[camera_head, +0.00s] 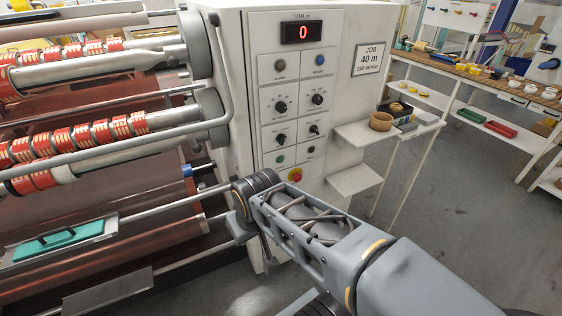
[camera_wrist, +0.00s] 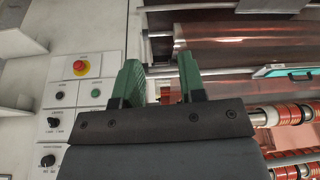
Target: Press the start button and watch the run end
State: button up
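The white control panel (camera_head: 300,100) stands at the centre of the head view. A green button (camera_head: 280,159) sits low on its left side, and it also shows in the wrist view (camera_wrist: 95,93); its label is too small to read. Beside it is a red emergency knob on a yellow base (camera_head: 295,174). The TOTAL display (camera_head: 303,31) reads 0 in red. The job card (camera_head: 368,58) reads 40 m, 150 m/min. My gripper (camera_wrist: 158,70) is open and empty, its green fingers apart, to the right of the green button in the wrist view. Its fingers are hidden in the head view.
Rollers with red-and-white rolls (camera_head: 75,143) and a long metal rail fill the left. A blue button (camera_head: 319,59) and several black dials are on the panel. Small shelves (camera_head: 354,178) jut out right of the panel. A workbench (camera_head: 480,75) stands behind.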

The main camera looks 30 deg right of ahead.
grip_shut()
dwell(1.7)
